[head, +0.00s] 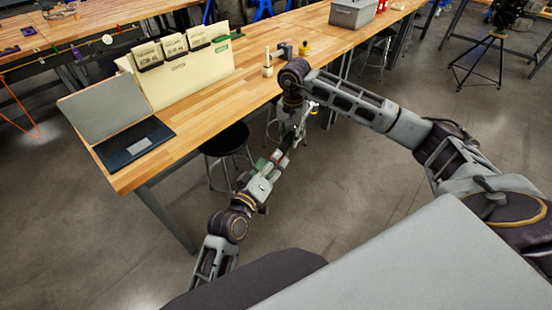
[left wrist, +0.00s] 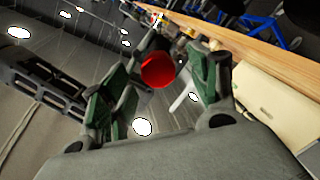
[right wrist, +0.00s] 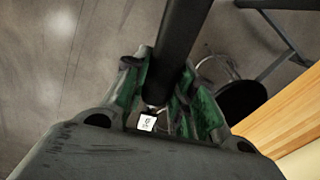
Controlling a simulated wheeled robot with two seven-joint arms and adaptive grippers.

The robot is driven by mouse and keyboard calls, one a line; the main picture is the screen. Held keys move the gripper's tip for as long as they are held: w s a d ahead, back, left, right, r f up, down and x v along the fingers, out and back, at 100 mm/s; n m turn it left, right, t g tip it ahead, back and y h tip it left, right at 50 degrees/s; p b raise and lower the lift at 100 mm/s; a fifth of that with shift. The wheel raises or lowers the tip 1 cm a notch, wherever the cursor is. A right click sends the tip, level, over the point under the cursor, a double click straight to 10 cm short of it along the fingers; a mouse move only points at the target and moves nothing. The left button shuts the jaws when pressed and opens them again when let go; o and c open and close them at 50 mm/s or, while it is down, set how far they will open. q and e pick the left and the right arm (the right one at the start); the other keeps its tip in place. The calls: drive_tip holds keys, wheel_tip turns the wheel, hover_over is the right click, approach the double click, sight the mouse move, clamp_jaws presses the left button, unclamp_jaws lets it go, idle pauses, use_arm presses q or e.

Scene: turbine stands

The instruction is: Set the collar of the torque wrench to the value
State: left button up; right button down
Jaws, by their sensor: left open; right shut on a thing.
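The torque wrench shows in the right wrist view as a dark shaft (right wrist: 182,35), with a small white marked tag (right wrist: 147,122) near the palm; the marking is too small to read. My right gripper (right wrist: 160,72) is shut on this shaft. In the left wrist view a round red end (left wrist: 157,70), apparently of the wrench, faces the camera between the spread fingers of my left gripper (left wrist: 163,58). My left gripper is open around it, and I cannot tell if it touches. In the head view my left gripper (head: 272,164) is just below my right gripper (head: 294,135); the wrench is mostly hidden.
Both grippers are in front of the wooden bench (head: 215,100). On it are a laptop (head: 125,140), a file holder (head: 195,70), a small beige upright object (head: 267,66) and a grey bin (head: 352,13). A dark stool (head: 227,139) stands by the bench. The floor in front is clear.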

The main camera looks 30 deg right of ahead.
use_arm(q)
drive_tip(key=shift+s+f, duration=0.25)
drive_tip(key=shift+f, duration=0.1)
drive_tip(key=shift+r+v, duration=0.15)
drive_tip(key=shift+v, duration=1.05)
drive_tip(key=shift+r+v, duration=0.15)
drive_tip(key=shift+v, duration=1.05)
drive_tip(key=shift+w, duration=0.15)
